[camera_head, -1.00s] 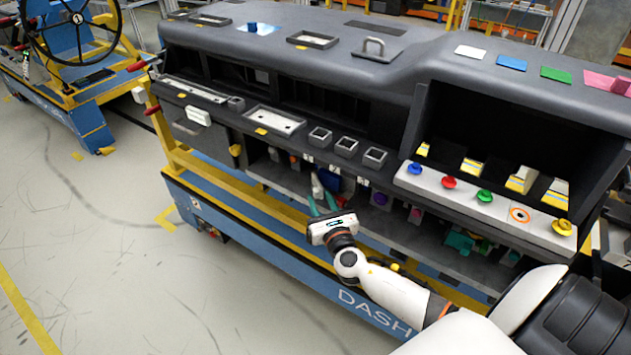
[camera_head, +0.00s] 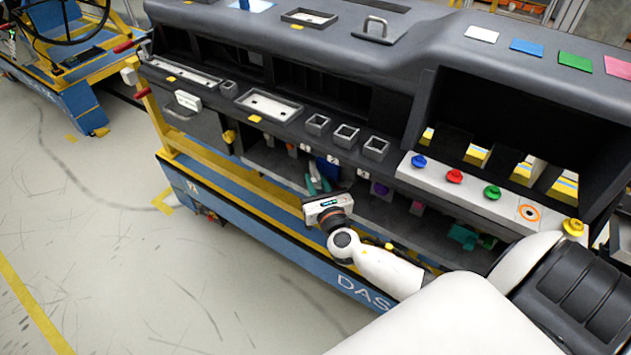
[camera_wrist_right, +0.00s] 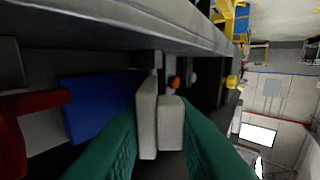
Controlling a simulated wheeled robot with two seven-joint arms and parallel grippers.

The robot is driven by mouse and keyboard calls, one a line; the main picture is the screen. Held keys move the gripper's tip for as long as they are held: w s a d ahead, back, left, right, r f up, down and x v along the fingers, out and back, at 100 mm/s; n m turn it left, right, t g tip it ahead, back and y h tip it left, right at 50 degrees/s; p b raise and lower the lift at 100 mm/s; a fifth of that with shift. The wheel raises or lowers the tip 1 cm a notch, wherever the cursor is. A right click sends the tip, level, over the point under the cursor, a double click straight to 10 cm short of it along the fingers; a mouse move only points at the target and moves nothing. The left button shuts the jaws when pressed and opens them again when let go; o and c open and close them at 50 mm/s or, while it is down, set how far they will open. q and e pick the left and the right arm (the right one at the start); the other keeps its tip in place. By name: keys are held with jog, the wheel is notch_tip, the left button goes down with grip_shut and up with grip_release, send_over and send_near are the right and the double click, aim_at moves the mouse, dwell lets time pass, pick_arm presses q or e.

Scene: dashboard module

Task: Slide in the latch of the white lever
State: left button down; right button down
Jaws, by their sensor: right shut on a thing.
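The white lever (camera_wrist_right: 171,124) shows in the right wrist view as two pale blocks side by side, upright under the dashboard's lower edge. My right gripper (camera_wrist_right: 157,124) has its green fingers on either side of these blocks and is shut on them. In the head view my right gripper (camera_head: 318,184) reaches under the dashboard's front edge, and the lever is mostly hidden there by the fingers and wrist. I cannot make out a separate latch. My left gripper is not in view.
A blue block (camera_wrist_right: 97,107) and a red part (camera_wrist_right: 30,112) are left of the fingers in the wrist view. The dashboard ledge (camera_wrist_right: 125,24) runs close above. Coloured knobs (camera_head: 454,176) are on the right panel. The floor (camera_head: 90,240) at left is clear.

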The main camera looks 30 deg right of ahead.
aim_at(293, 176)
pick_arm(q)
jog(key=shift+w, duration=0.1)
pick_arm(e)
jog(key=shift+a, duration=0.2)
